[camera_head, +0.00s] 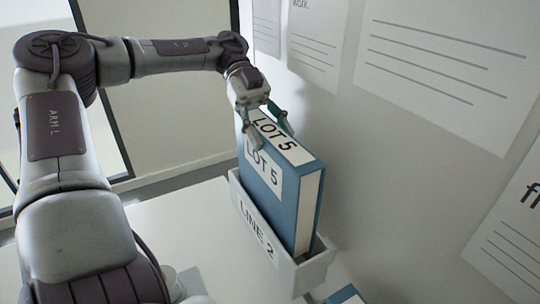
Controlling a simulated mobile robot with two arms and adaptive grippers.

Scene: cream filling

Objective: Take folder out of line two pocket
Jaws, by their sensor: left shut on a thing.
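A blue folder (257,185) with white "LOT 5" labels on its spine and top stands upright in the head view. Its lower part sits inside a pale grey pocket (257,241) labelled "LINE 2". Its upper part rises well above the pocket's rim. My left gripper (264,116) reaches in from above and is shut on the folder's top at its far end, with a finger on each side. My right gripper is not in view.
A white wall with several printed sheets (440,60) stands close on the right of the pocket. Part of another blue folder (346,295) shows at the bottom edge. A pale surface (180,230) left of the pocket looks mostly clear.

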